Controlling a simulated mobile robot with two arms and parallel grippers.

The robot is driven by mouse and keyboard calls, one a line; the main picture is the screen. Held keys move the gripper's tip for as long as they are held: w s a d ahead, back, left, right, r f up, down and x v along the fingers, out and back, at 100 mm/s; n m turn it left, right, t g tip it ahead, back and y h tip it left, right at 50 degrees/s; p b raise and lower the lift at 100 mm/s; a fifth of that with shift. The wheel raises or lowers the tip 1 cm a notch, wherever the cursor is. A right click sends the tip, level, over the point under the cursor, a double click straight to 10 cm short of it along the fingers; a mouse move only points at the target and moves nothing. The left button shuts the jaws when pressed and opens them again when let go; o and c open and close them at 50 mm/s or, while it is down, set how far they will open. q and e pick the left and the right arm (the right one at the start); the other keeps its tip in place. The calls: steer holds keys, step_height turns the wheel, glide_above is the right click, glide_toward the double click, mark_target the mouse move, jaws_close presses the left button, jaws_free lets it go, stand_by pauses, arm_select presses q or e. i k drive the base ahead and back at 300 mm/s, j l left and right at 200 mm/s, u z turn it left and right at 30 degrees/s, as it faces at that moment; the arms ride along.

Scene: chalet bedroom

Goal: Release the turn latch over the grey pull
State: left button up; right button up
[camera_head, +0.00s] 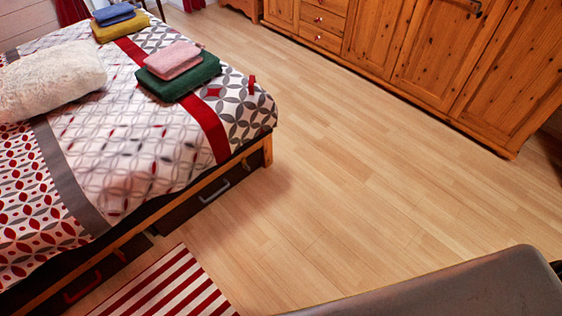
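A grey pull (214,191) is on the front of a dark drawer (185,212) under the bed, on the side facing the open floor. The drawer looks shut beneath the wooden bed rail (200,189). Above and right of the pull, a small pale mark (245,163) shows near the rail; it is too small to tell whether it is a turn latch. Neither of my grippers is in view.
A red pull (83,287) marks another dark drawer at lower left. A red-striped rug (168,287) lies beside the bed. Folded towels (180,78) lie on the bed. A pine wardrobe (440,50) stands at upper right. The wooden floor (340,170) between is clear.

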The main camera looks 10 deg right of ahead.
mark_target(245, 166)
steer(key=i+l, duration=0.2)
steer(key=i, duration=0.4)
steer(key=i+l, duration=0.2)
steer(key=i, duration=0.4)
steer(key=i+l+z, duration=0.1)
steer(key=i, duration=0.5)
